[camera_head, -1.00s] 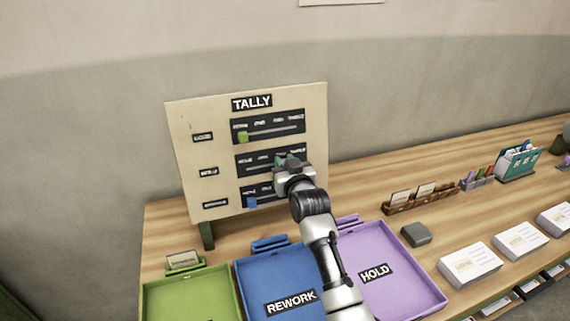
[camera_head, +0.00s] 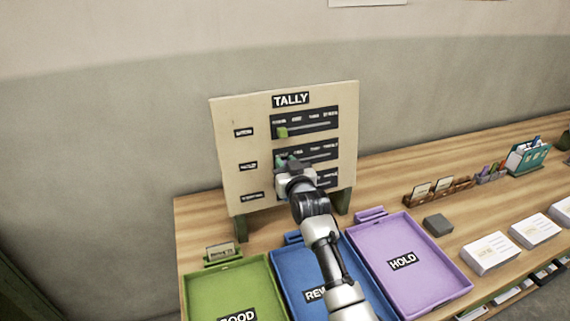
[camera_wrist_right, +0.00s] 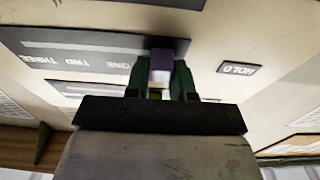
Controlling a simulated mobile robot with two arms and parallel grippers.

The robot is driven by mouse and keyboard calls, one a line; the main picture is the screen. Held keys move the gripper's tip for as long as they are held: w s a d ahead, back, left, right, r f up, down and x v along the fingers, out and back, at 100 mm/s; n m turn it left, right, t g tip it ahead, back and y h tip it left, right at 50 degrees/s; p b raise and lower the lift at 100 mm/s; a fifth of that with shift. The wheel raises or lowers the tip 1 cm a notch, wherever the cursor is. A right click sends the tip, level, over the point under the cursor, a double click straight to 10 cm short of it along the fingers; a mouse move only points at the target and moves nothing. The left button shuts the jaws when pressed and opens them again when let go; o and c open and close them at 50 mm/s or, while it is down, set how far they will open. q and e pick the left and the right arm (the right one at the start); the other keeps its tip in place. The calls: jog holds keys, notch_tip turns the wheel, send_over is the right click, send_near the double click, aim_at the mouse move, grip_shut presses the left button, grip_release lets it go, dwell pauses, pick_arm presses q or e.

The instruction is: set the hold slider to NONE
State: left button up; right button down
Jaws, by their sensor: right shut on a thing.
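The tally board (camera_head: 228,135) stands upright on the table, with three slider rows. In the right wrist view, upside down, the purple hold slider knob (camera_wrist_right: 161,60) sits between the green fingers of my right gripper (camera_wrist_right: 162,85), which is shut on it. The HOLD label (camera_wrist_right: 238,68) is beside this row. The knob is past ONE, at the end of the row away from THREE; the lettering right at the knob is covered. In the head view my right gripper (camera_head: 287,163) is at the board's lower part and hides the knob. My left gripper is not in view.
The top row's green knob (camera_head: 282,132) sits at its left end. Green (camera_head: 225,285), blue (camera_head: 290,268) and purple (camera_head: 390,245) trays lie in front of the board. A grey block (camera_head: 438,225) and white card stacks (camera_head: 490,252) are to the right.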

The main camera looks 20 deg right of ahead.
jog(key=shift+a+f+y, duration=0.15)
jog(key=shift+y, duration=0.15)
jog(key=c, duration=1.3)
grip_release()
jog(key=shift+o, duration=1.3)
jog(key=shift+a, duration=0.25)
jog(key=shift+o, duration=0.4)
jog(key=shift+d, duration=0.15)
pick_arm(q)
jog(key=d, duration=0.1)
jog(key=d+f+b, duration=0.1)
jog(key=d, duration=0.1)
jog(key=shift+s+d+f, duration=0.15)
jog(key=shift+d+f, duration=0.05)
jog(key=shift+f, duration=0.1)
pick_arm(e)
jog(key=s, duration=1.1)
